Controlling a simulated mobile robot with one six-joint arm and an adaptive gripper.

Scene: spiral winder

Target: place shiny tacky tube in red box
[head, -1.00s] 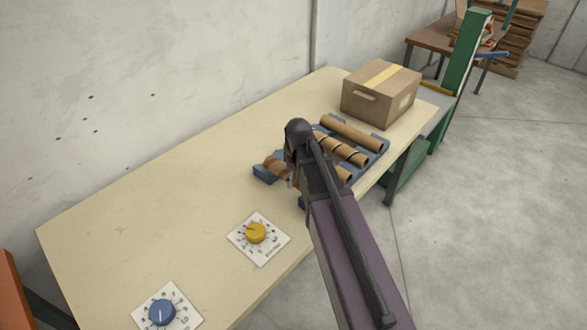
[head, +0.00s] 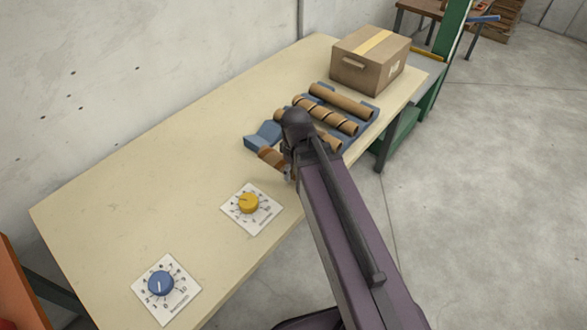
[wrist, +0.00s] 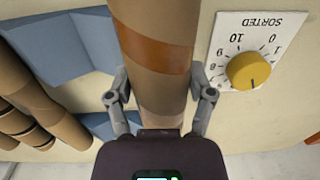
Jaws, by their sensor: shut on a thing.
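My gripper (wrist: 160,100) is shut on a brown cardboard tube (wrist: 155,20) with an orange-brown, slightly glossy band around it. In the head view the held tube (head: 270,158) sticks out to the left of my gripper, which is largely hidden behind my own arm. The tube is over the table, in front of the blue rack. Several other brown tubes (head: 342,100) lie on the blue rack, some with dark bands; they also show at the left of the wrist view (wrist: 30,100).
The blue rack (head: 263,136) sits on the pale table (head: 130,170). A closed cardboard box (head: 362,75) stands at its far end. A yellow dial (head: 248,203) and a blue dial (head: 161,284) lie nearer. An orange-red object (head: 18,290) shows at the left edge.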

